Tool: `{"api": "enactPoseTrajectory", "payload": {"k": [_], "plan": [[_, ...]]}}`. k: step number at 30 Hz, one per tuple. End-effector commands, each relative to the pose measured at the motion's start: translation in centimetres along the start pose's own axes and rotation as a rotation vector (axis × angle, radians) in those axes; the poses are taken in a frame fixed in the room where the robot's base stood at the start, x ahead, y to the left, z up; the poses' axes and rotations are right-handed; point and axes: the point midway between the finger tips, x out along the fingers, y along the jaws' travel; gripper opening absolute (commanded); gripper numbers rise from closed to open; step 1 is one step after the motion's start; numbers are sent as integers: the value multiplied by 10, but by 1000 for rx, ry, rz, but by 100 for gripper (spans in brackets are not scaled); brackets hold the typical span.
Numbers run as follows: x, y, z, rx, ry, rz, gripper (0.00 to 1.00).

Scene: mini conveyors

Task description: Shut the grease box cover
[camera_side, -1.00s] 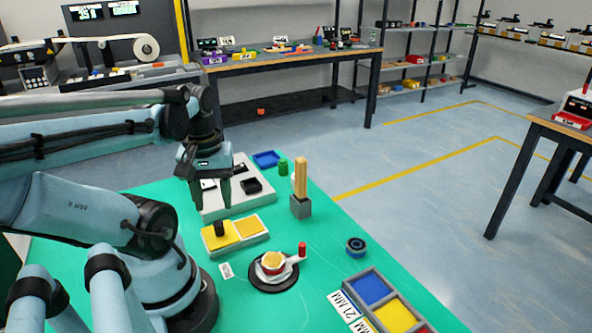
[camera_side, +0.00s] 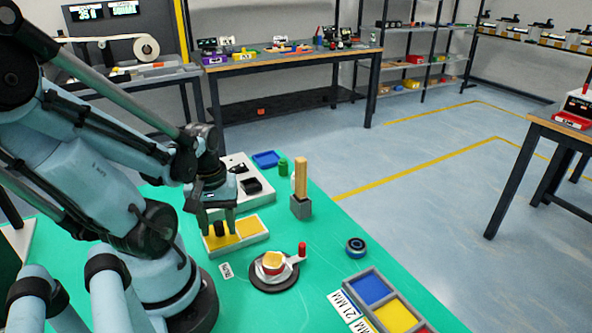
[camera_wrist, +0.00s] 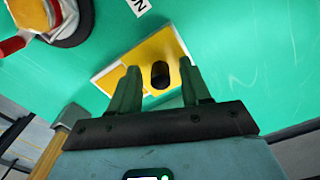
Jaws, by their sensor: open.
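A low white box (camera_side: 264,237) with two yellow panels lies on the green mat, and I take it for the grease box. A black upright knob (camera_side: 219,229) stands on its left panel; I cannot tell for sure which panel is the cover. My gripper (camera_side: 218,235) points down over that left panel, its fingers open on either side of the knob. In the wrist view the knob (camera_wrist: 160,75) shows between the two spread fingers (camera_wrist: 160,69), with a gap on each side. The yellow surface (camera_wrist: 160,45) lies beyond it.
A round black turntable (camera_side: 273,285) with a red-knobbed lever stands in front. A grey block with a wooden post (camera_side: 300,180) stands to the right. A white tray (camera_side: 233,163) with black parts lies behind my gripper. A bearing-like ring (camera_side: 355,247) and a coloured bin (camera_side: 368,289) are at right.

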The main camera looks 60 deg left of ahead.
Motion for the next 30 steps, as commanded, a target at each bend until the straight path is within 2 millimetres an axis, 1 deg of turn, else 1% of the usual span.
{"api": "enactPoseTrajectory", "payload": {"k": [9,11,18,19,27,30], "plan": [[1,0,0,0,0,0,47],[1,0,0,0,0,0,38],[1,0,0,0,0,0,1],[1,0,0,0,0,0,0],[1,0,0,0,0,0,0],[0,4,-2,3,0,0,0]]}}
